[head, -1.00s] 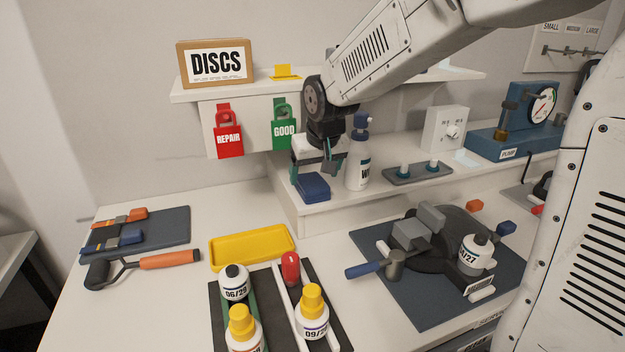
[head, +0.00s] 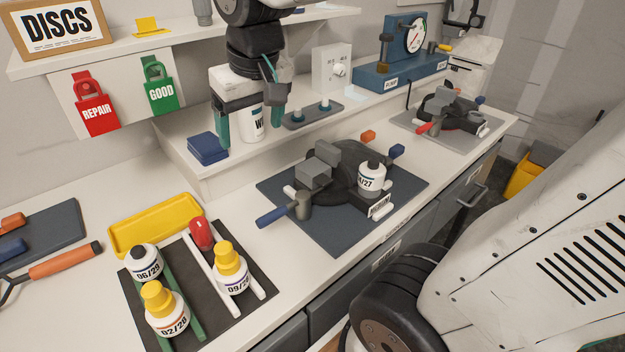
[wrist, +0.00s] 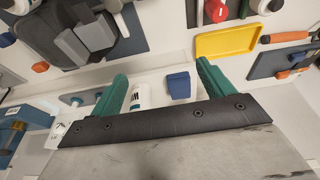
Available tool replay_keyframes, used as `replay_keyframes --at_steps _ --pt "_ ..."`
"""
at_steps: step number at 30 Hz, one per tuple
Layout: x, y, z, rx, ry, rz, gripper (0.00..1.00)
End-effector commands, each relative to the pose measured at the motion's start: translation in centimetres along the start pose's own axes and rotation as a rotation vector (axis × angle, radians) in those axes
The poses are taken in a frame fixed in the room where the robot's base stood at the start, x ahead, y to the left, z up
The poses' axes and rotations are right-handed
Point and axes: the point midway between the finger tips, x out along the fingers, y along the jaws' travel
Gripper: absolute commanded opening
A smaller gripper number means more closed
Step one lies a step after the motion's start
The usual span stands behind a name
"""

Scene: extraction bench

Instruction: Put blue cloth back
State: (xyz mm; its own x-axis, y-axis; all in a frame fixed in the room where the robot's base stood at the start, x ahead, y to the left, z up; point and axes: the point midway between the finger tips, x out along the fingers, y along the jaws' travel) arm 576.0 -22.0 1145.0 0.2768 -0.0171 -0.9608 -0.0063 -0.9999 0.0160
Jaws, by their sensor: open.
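The folded blue cloth (head: 208,148) lies flat on the raised ledge at the back of the bench, near its left end. It also shows in the wrist view (wrist: 179,86), between the two teal fingers in the picture. My gripper (head: 250,124) is open, fingers pointing down, to the right of the cloth in the head view and apart from it. A white bottle with a dark label (head: 252,122) stands on the ledge, seen between the fingers and partly hidden by the gripper. The fingers also show in the wrist view (wrist: 162,72), with nothing held.
A small grey tray (head: 313,114) and a white dial box (head: 332,69) stand to the right on the ledge. An upper shelf (head: 180,45) runs above. In front are an empty yellow tray (head: 157,224), several bottles and a clamp fixture on a dark mat (head: 337,235).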

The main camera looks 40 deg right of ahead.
Motion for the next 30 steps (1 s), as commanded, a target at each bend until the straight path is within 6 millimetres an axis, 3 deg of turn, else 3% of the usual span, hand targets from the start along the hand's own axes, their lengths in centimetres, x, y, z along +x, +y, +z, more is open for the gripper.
replay_keyframes --at_steps 1,3,6,10,15,30 --pt "-0.5 0.4 3.2 0.002 -0.023 0.0 0.8" --pt "-0.6 0.7 7.1 0.003 -0.063 -0.003 0.8" --pt "-0.4 1.0 11.6 0.0 -0.11 -0.007 0.8" --pt "-0.1 1.0 15.2 0.0 -0.151 -0.011 0.8" --pt "0.1 1.0 16.5 -0.002 -0.168 -0.014 0.8" --pt "0.1 1.0 16.3 -0.002 -0.166 -0.013 0.8"
